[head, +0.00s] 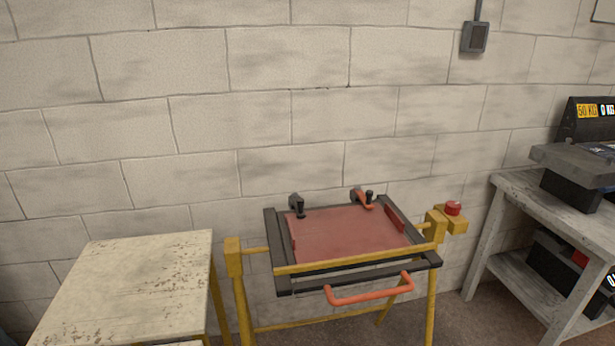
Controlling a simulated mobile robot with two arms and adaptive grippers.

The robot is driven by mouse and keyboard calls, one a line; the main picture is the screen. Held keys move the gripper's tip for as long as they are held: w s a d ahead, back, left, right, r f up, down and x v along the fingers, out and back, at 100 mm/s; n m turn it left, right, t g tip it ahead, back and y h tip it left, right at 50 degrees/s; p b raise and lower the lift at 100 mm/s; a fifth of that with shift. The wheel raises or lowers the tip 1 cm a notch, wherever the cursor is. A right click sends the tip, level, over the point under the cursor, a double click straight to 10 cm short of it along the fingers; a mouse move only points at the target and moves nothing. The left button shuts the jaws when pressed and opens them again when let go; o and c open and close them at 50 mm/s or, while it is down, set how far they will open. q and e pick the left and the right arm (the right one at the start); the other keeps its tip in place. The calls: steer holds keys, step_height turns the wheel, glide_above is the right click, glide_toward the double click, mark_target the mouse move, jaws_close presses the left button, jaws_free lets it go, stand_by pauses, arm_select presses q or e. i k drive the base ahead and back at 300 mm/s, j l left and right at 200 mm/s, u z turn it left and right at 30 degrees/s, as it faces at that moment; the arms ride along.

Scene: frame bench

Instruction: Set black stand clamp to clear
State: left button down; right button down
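A yellow-legged frame bench stands in the middle of the head view, with a dark frame (276,241) around a red plate (345,237). A black clamp (297,206) sits at the back left corner of the frame, its dark handle upright. A second clamp (364,199) with an orange-red arm and a black knob sits at the back right. It is too small to tell exactly how either clamp bears on the plate. An orange-red handle (370,293) runs along the front. Neither of my grippers is in view.
A worn pale table (130,285) stands at the left. A red button on a yellow box (453,213) sits at the bench's right corner. A grey shelf table (495,232) at the right holds a scale (580,165). A block wall stands close behind.

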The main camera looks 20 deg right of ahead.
mark_target(299, 202)
steer(key=i+l+u, duration=0.15)
steer(key=l, duration=0.3)
steer(key=i+l+u, duration=0.15)
steer(key=l, duration=0.3)
steer(key=l+u, duration=0.15)
steer(key=l, duration=0.3)
